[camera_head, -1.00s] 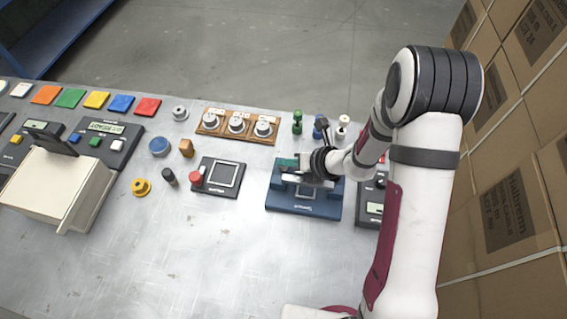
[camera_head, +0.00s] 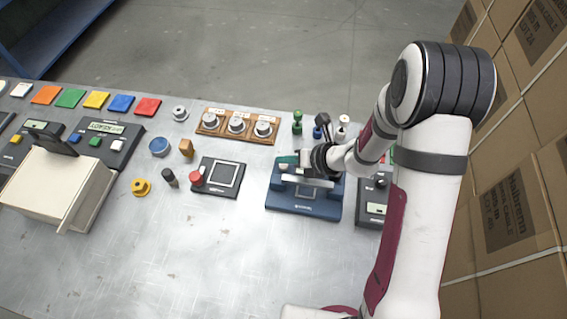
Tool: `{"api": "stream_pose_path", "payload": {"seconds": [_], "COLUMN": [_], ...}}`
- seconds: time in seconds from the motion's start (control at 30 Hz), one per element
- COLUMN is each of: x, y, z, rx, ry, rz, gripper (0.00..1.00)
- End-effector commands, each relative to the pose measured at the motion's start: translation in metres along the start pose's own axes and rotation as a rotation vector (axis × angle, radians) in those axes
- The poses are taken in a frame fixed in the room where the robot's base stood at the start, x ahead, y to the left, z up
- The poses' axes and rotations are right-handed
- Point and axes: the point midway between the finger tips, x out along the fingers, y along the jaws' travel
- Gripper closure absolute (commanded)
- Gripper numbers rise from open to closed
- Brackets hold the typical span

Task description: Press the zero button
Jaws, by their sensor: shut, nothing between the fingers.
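My gripper (camera_head: 300,168) is shut and empty, low over the blue device (camera_head: 305,206) right of the middle of the bench. My wrist and fingers hide much of this device's top, and contact cannot be made out. No label reading zero is legible. A yellow button (camera_head: 16,140) is on the unit at the far left. Another dark unit (camera_head: 371,209) is partly hidden behind my arm.
A black scale-like pad (camera_head: 217,178) with a red button (camera_head: 197,175) lies left of the blue device. A wooden block with metal weights (camera_head: 236,126) stands behind. A cream box (camera_head: 58,190) stands at the left. Stacked cartons (camera_head: 515,200) line the right. The front bench is clear.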

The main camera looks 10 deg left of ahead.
Motion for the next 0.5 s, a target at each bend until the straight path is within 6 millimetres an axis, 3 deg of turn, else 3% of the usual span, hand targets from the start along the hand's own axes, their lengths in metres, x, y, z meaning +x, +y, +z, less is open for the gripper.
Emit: {"api": "stream_pose_path", "payload": {"seconds": [0.23,0.5], "x": [-0.001,-0.019], "y": [0.001,0.014], "z": [0.001,0.014], "rx": [0.000,-0.003], "ry": [0.000,-0.001], "rz": [0.000,0.000], "gripper": [1.00,1.00]}}
